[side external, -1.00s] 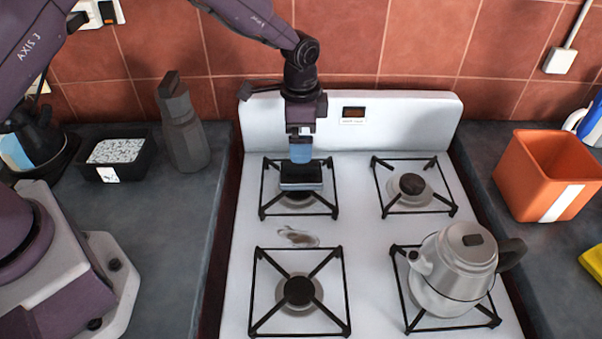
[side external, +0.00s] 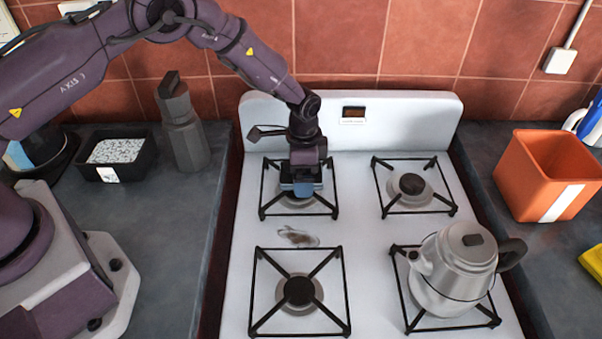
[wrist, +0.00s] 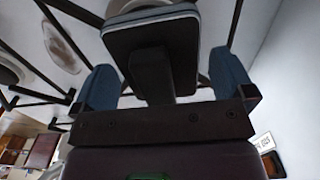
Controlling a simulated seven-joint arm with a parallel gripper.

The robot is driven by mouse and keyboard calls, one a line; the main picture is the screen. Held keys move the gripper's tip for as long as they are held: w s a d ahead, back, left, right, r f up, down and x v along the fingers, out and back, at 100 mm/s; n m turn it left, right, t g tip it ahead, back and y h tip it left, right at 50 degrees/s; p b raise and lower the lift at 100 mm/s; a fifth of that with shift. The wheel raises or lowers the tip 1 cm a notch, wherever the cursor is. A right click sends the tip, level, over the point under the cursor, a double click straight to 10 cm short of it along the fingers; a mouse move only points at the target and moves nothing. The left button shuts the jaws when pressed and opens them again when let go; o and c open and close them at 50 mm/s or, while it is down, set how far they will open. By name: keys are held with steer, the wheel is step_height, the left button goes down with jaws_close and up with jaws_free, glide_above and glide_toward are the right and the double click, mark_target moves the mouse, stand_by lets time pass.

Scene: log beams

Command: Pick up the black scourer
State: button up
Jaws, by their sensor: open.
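The black scourer (wrist: 181,38) is a dark rectangular pad with a pale grey edge and a dark block-shaped handle. It rests on the back left burner grate of the stove. My gripper (side external: 302,184) is down over it, and its blue fingers largely hide it in the side view. In the wrist view my open gripper (wrist: 163,78) has one blue finger on each side of the scourer's handle, with a visible gap on both sides.
A steel kettle (side external: 452,270) stands on the front right burner. A brown stain (side external: 298,237) marks the stovetop. An orange bin (side external: 520,170) and yellow item (side external: 593,262) are on the right counter; a grey moka pot (side external: 183,130) and black tray (side external: 88,168) on the left.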

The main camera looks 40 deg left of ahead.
steer(key=c, duration=1)
steer(key=shift+r, duration=0.1)
steer(key=shift+r, duration=0.55)
steer(key=s+r, duration=0.1)
steer(key=r, duration=0.1)
steer(key=s+r, duration=0.2)
steer(key=r, duration=0.1)
steer(key=s+r, duration=0.2)
steer(key=r, duration=0.1)
steer(key=shift+a, duration=0.4)
steer(key=s+a+r, duration=0.1)
steer(key=s+r, duration=0.2)
steer(key=s, duration=0.6)
steer(key=shift+a+r, duration=0.25)
steer(key=shift+r, duration=0.15)
